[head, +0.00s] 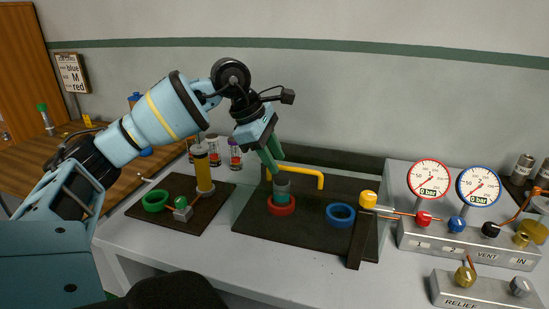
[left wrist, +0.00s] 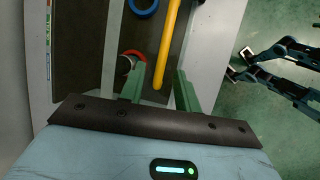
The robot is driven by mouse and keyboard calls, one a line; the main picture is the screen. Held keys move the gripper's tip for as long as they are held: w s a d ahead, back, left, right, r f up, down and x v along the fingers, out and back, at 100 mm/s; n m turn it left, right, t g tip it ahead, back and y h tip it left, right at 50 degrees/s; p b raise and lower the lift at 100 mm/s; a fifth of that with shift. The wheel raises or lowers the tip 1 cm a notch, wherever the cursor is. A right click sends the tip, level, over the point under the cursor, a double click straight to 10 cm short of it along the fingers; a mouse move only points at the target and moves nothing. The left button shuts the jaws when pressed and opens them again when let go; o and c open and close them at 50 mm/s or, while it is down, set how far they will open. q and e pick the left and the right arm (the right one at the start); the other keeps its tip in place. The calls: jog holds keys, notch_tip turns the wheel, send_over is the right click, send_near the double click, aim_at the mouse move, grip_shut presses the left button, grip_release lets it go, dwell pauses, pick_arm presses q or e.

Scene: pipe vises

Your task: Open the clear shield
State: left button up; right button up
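The yellow handle (head: 300,172) is a bent bar above the dark board at the middle of the bench. The clear shield itself is hard to make out; faint transparent panels seem to surround the red and blue rings. My left gripper (head: 271,158) has green fingers and points down at the left end of the handle. In the left wrist view, the handle (left wrist: 168,45) runs between the two parted fingers (left wrist: 160,92), with a gap on each side. The left gripper is open; I cannot tell whether it touches the bar. My right gripper does not show clearly.
A red ring (head: 281,205) with a grey pipe and a blue ring (head: 341,215) sit on the board. At left is a board with a yellow cylinder (head: 203,173) and green ring (head: 156,200). At right stands a gauge panel (head: 430,236) with a yellow knob (head: 369,199) beside it.

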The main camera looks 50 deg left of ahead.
pick_arm(q)
jog(key=shift+w+f, duration=0.1)
jog(key=shift+f, duration=0.1)
grip_shut()
jog(key=shift+r, duration=0.15)
